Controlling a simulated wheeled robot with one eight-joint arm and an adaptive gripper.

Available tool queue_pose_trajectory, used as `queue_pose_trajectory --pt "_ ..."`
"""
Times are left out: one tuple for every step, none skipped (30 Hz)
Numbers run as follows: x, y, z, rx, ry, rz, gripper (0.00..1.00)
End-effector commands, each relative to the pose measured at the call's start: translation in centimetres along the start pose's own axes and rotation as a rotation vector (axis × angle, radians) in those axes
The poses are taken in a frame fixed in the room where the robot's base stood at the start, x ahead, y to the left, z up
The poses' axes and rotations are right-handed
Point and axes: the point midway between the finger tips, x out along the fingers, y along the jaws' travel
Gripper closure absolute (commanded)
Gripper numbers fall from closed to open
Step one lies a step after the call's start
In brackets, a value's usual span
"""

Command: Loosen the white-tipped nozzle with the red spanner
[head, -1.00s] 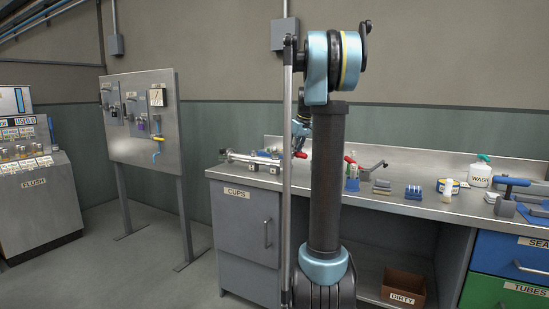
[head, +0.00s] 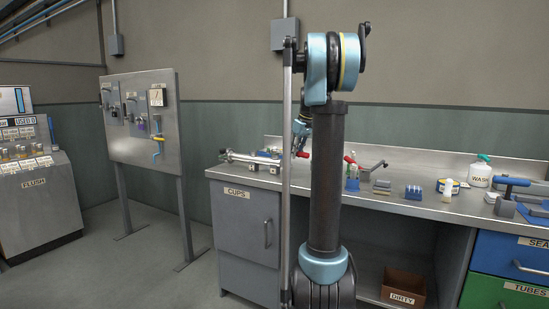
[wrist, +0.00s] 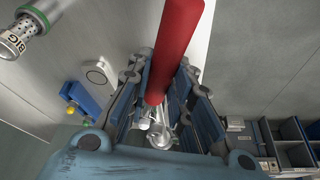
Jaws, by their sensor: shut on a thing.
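My gripper (wrist: 163,88) is shut on the red spanner (wrist: 178,45), whose thick red handle runs up between the blue finger pads in the wrist view. Shiny metal parts (wrist: 160,137) show below the handle between the fingers; I cannot tell if they belong to the spanner. In the head view, my gripper (head: 301,132) is over the bench's left part, partly hidden by my arm, with a bit of red beside it. A metal fixture (head: 240,158) lies on the bench there. I cannot make out the white-tipped nozzle for certain.
A perforated metal piece labelled BIG (wrist: 20,37) is at the wrist view's upper left. The steel bench (head: 410,207) holds a red-handled lever (head: 350,160), blue racks (head: 413,192) and a WASH bottle (head: 480,172). A DIRTY box (head: 403,288) stands below.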

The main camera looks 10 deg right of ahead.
Motion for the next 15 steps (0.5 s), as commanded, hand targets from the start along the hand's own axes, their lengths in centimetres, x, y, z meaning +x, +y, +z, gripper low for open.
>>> queue_pose_trajectory --pt "0.0 0.14 -0.06 -0.006 0.001 -0.002 1.0" --pt "0.0 0.19 -0.06 -0.009 0.001 -0.003 1.0" --pt "0.01 0.25 -0.07 -0.013 0.001 -0.005 1.0" --pt "0.01 0.31 -0.08 -0.016 0.001 -0.006 1.0" --pt "0.01 0.36 -0.09 -0.02 0.001 -0.007 1.0" --pt "0.02 0.42 -0.11 -0.025 0.001 -0.009 1.0" --pt "0.02 0.47 -0.12 -0.029 0.001 -0.01 1.0" --pt "0.02 0.51 -0.13 -0.033 0.002 -0.011 1.0" --pt "0.03 0.58 -0.14 -0.037 0.002 -0.013 1.0" --pt "0.03 0.62 -0.15 -0.04 0.002 -0.014 1.0" --pt "0.03 0.67 -0.16 -0.043 0.002 -0.016 1.0" --pt "0.03 0.73 -0.17 -0.048 0.003 -0.017 1.0" --pt "0.03 0.77 -0.18 -0.052 0.003 -0.019 1.0" --pt "0.03 0.82 -0.19 -0.056 0.003 -0.02 1.0" --pt "0.03 0.87 -0.2 -0.06 0.003 -0.022 1.0"
